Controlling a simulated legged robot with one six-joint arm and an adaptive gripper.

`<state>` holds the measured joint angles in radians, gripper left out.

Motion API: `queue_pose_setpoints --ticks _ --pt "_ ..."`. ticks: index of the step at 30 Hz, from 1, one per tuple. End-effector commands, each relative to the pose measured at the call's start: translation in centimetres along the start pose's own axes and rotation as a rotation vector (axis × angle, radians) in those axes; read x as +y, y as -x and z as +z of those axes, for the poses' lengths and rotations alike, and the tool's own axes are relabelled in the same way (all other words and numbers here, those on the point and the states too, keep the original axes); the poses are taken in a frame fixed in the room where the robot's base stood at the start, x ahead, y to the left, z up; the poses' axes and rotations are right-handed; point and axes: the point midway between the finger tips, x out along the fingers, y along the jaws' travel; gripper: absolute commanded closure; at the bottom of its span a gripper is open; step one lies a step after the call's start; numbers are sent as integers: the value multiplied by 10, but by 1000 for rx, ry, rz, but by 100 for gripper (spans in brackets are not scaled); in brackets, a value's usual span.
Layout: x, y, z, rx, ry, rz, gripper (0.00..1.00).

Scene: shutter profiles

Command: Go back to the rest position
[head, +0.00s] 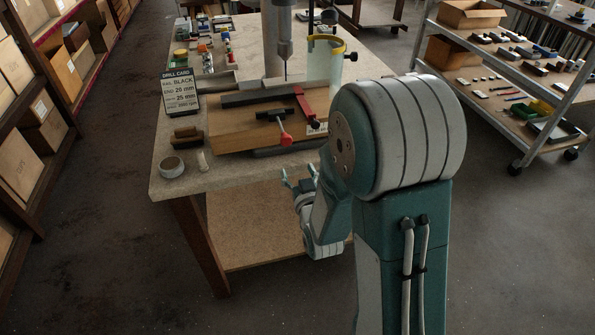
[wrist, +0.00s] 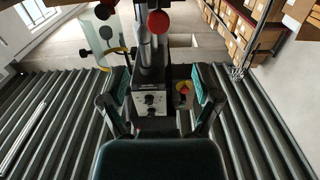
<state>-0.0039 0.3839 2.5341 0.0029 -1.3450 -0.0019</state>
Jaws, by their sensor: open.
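My gripper (head: 299,173) is in front of the near edge of the workbench (head: 230,179), at about the height of its top or a little below. Its two teal fingers are spread apart. In the wrist view my gripper (wrist: 162,82) also shows spread fingers with nothing held between them. The drill press control box (wrist: 150,98), with knobs, shows beyond the gap between the fingers. My arm hides part of the bench's right side in the head view.
The bench bears a wooden board (head: 225,138), a dark profile (head: 250,98), a red clamp (head: 304,104), a drill card (head: 181,93) and a tape roll (head: 172,167). Shelves with boxes (head: 22,140) stand left; a wheeled cart (head: 500,125) stands right. Floor in front is clear.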

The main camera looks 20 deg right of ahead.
Motion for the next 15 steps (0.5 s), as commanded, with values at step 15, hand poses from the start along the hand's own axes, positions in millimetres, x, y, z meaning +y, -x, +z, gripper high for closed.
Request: queue_pose_setpoints --ticks 15 --pt "0 -1 -4 -14 0 0 19"
